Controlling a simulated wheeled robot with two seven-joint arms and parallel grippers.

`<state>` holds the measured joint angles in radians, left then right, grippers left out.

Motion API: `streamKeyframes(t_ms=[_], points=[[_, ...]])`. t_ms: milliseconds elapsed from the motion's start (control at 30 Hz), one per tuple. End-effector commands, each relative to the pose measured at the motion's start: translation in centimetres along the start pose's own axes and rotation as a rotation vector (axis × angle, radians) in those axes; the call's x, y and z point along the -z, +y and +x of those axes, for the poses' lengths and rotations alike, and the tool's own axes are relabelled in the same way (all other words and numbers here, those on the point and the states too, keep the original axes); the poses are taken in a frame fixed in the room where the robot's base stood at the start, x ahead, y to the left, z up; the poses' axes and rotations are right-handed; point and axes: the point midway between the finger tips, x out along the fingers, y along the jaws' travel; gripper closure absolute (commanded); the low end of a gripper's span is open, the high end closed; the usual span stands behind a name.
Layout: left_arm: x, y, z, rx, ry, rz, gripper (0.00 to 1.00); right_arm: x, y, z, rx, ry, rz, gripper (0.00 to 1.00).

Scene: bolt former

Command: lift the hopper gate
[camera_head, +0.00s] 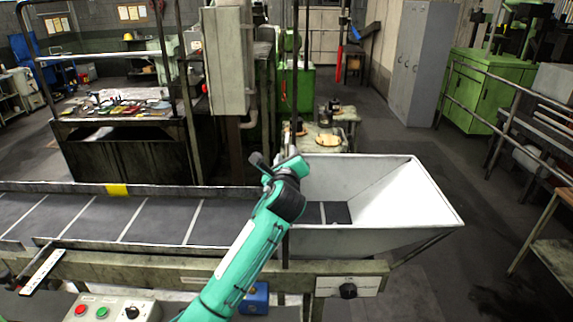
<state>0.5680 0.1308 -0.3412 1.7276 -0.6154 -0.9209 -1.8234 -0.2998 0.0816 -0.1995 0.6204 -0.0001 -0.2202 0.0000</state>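The white hopper (375,242) stands at the right end of the conveyor, with sloping inner walls. The hopper gate cannot be clearly made out; my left arm covers the place where the conveyor meets the hopper. My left arm is teal and reaches up from the bottom of the view to the hopper's left edge. My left gripper (258,162) is at the dark end of that arm, beside the hopper's upper left corner. It is small and partly hidden by the wrist, so its opening and any contact do not show. My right gripper is not in view.
The dark conveyor belt (105,215) with pale cross lines runs left from the hopper. A control box (115,308) with red and green buttons is at the lower left. A black knob (348,291) sits below the hopper.

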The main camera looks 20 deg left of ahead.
Motion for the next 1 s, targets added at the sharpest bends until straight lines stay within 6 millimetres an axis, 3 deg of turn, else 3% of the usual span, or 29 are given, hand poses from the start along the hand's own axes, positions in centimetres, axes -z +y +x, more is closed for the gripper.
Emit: streamKeyframes(t_ms=[167,500,700,1000], points=[[0.4,0.1,-2.0,0.003,0.000,-0.001,0.67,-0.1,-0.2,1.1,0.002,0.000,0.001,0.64],[0.5,0.0,-9.2,0.004,0.000,-0.001,0.67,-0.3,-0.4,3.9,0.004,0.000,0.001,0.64],[0.3,-0.2,-12.3,0.005,0.000,0.000,0.67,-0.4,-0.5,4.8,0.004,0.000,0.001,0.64],[0.2,-0.3,-13.6,0.002,0.001,0.000,0.67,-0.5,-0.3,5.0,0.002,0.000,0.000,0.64]])
